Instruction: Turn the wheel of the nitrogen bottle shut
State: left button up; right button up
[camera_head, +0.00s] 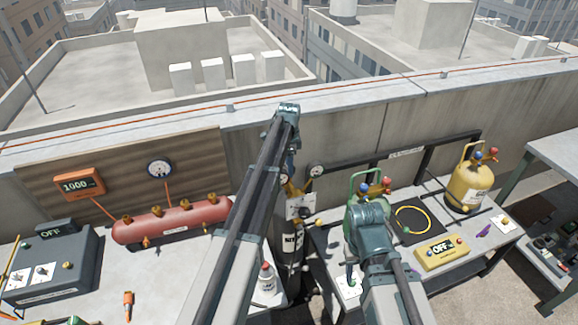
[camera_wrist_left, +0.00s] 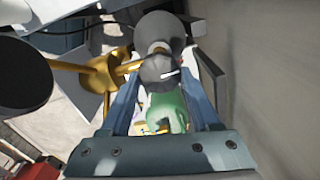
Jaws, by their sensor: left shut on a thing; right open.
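The nitrogen bottle (camera_head: 291,250) is a dark cylinder with a white label, standing upright between the two benches. Its brass valve (camera_head: 290,190) shows beside my left arm, and in the left wrist view (camera_wrist_left: 100,75) it lies left of the fingers. My left gripper (camera_wrist_left: 166,76) is shut on a dark grey rounded part, which appears to be the bottle's wheel (camera_wrist_left: 164,70). In the head view my left forearm and wrist hide most of this grip. My right gripper (camera_head: 353,275) is open and points down over the right bench, partly hidden by its own wrist.
A red tank (camera_head: 172,222) and a grey OFF box (camera_head: 48,265) are on the left bench. A green bottle (camera_head: 366,185), a yellow bottle (camera_head: 468,185), a yellow OFF device (camera_head: 442,252) and a yellow ring (camera_head: 413,219) are on the right. A concrete parapet (camera_head: 345,125) runs behind.

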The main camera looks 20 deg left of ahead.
pick_arm(q)
jog(key=shift+m, duration=0.5)
jog(key=o, duration=1.4)
jog(key=shift+c, duration=0.2)
jog(key=shift+r, duration=0.1)
notch_tip(320, 180, up, 14)
jog(key=p, duration=1.4)
jog(key=shift+f, duration=0.2)
